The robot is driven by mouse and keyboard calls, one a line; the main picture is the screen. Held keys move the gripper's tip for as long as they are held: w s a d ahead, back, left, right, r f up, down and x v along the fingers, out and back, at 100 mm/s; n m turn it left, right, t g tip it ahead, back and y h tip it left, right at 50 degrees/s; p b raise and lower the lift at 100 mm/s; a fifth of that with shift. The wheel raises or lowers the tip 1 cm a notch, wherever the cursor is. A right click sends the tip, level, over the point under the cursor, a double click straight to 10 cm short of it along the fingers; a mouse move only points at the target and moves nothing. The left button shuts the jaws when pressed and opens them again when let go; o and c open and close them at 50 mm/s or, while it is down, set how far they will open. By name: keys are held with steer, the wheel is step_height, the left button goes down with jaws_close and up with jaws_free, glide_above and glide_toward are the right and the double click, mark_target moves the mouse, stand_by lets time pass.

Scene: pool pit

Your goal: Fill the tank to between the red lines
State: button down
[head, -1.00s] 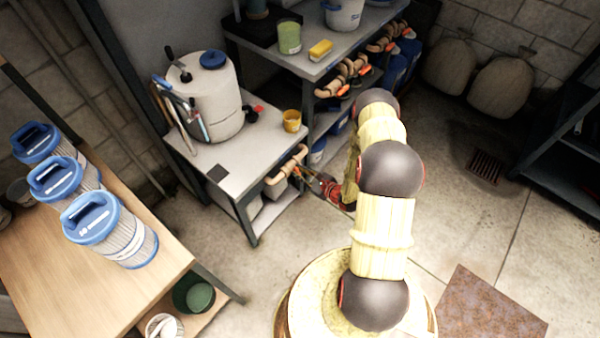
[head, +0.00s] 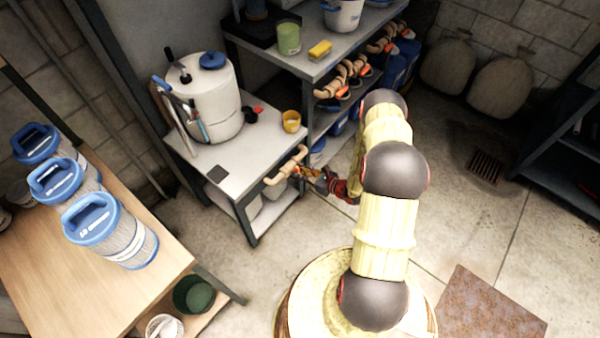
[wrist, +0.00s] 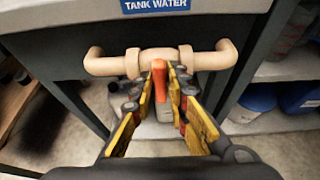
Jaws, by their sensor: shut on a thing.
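A beige pipe (head: 278,178) with a valve runs along the front edge of the grey table. It also shows in the wrist view (wrist: 105,65) under a blue "TANK WATER" sign (wrist: 155,5). The valve has an orange handle (wrist: 160,80), roughly in line with the view. My gripper (head: 303,171) is at this pipe. In the wrist view its yellow-padded fingers (wrist: 165,95) stand on both sides of the handle and are shut on it. A white tank (head: 212,105) with a blue cap stands on the table. Its red lines and water level cannot be made out.
A yellow cup (head: 291,122) stands near the table's right edge. A shelf (head: 310,68) behind holds a green cup (head: 288,38), a yellow sponge (head: 320,50) and more valves below. A wooden bench (head: 40,265) with blue-topped filters is at left. The floor at right is mostly clear.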

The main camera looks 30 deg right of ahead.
steer(key=c, duration=1.8)
jaws_free()
steer(key=shift+c, duration=0.2)
steer(key=v, duration=1.2)
steer(key=shift+f, duration=0.1)
